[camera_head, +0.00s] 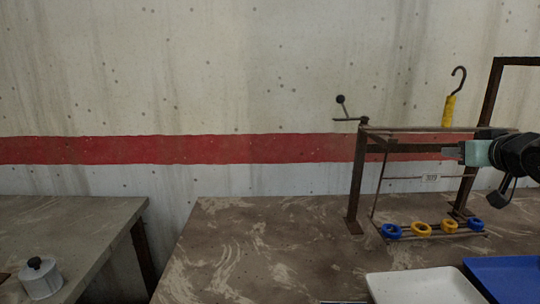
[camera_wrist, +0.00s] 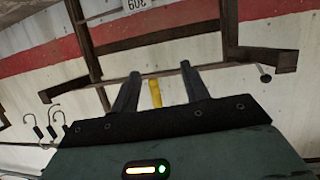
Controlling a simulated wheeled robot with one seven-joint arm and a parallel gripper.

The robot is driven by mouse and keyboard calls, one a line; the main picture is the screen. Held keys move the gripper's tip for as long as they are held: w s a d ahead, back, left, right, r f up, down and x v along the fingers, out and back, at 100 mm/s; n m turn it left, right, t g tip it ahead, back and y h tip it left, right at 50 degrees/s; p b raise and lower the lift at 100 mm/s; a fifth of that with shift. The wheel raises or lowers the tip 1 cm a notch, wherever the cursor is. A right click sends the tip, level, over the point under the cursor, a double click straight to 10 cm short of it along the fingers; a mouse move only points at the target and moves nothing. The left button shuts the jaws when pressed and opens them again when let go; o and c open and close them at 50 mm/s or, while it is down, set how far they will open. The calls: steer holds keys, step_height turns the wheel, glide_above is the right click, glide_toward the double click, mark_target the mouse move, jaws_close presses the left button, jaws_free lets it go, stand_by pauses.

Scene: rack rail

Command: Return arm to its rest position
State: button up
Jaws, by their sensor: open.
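My gripper (camera_head: 452,150) is at the right in the camera_head view, level with the upper part of the rack (camera_head: 355,190). Its fingers point left and overlap the rack's bars in the picture. In the camera_wrist view my gripper (camera_wrist: 160,68) has its two fingers spread apart, with nothing clamped between them. A yellow piece (camera_wrist: 155,93) shows in the gap, beyond the fingers. In the camera_head view a yellow-handled hook (camera_head: 449,110) stands upright above the rack's top rail. I cannot tell from the pictures how far the fingers are from the rack.
Blue and yellow rings (camera_head: 391,231) sit along the rack's low rail. A white tray (camera_head: 425,287) and a blue tray (camera_head: 508,275) lie at the front right. A lidded metal pot (camera_head: 41,279) is on the left table (camera_head: 80,225). Dark hooks (camera_wrist: 54,122) show at the camera_wrist view's left.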

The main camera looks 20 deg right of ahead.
steer(key=w+a+f+g+y, duration=0.2)
steer(key=a+f+g, duration=0.2)
steer(key=a+f, duration=0.5)
steer(key=s+a+f+n+g+y, duration=0.1)
steer(key=s+a+f+n+g, duration=0.2)
steer(key=a, duration=0.4)
steer(key=s+a+f+g+y, duration=0.1)
steer(key=s+a+f+g, duration=0.35)
steer(key=a, duration=0.25)
steer(key=s+a+n+g, duration=0.1)
steer(key=s+a+n, duration=0.3)
steer(key=a, duration=0.5)
steer(key=s+a+r+n+g+y, duration=0.1)
steer(key=s+a+n, duration=0.3)
steer(key=s+a, duration=0.5)
steer(key=shift+s+a+r, duration=0.2)
steer(key=shift+s+a, duration=0.1)
steer(key=shift+a, duration=0.1)
